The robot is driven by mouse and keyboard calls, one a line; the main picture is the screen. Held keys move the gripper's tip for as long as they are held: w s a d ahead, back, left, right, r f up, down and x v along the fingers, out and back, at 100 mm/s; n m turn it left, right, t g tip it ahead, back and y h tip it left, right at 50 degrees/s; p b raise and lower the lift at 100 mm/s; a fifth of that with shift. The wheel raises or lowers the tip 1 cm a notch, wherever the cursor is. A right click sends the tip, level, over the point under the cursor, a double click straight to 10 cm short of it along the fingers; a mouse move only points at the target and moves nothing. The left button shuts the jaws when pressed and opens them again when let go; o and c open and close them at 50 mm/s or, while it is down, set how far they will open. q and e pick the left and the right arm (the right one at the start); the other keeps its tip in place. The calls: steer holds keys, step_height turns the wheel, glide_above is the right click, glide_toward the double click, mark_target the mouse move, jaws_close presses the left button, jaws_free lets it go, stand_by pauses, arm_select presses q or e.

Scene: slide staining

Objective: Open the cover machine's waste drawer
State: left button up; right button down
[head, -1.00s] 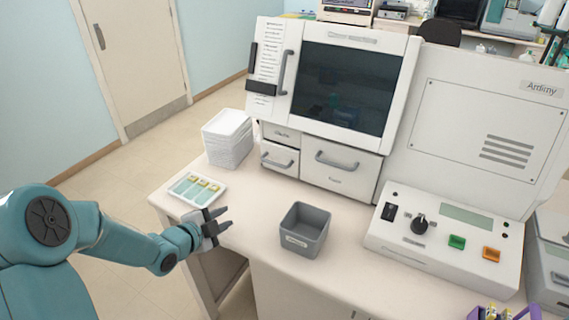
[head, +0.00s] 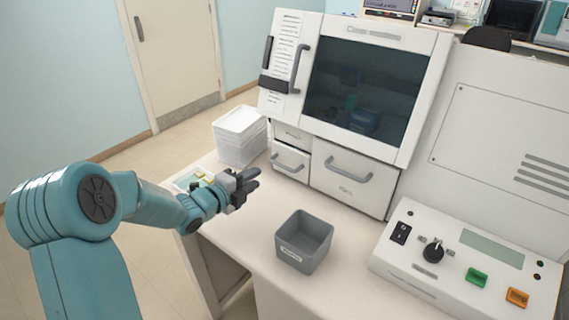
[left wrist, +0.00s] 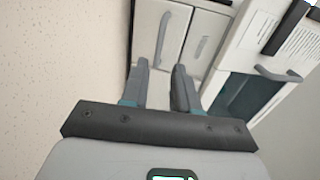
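The cover machine (head: 372,45) stands at the back of the table. Its front has a small upper drawer (head: 291,134), a small lower drawer with a grey handle (head: 290,165), and a wide drawer (head: 352,192). All look closed; their labels are too blurred to read, so I cannot tell which is waste. My left gripper (head: 255,178) is open and empty, in front of and below the small drawers. My right gripper is not in view.
A grey open bin (head: 304,240) stands in front of the wide drawer. A stack of white trays (head: 240,136) is left of the machine. A slide tray (head: 190,180) is partly hidden behind my left gripper. A control box (head: 470,265) stands at right.

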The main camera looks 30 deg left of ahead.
mark_target(280, 164)
arm_select(q)
steer(key=p+x, duration=0.3)
steer(key=x, duration=0.8)
steer(key=shift+d, duration=0.1)
steer(key=shift+w+d+f, duration=0.1)
steer(key=shift+w+d, duration=0.05)
steer(key=shift+w, duration=0.55)
steer(key=shift+f, duration=0.1)
jaws_close()
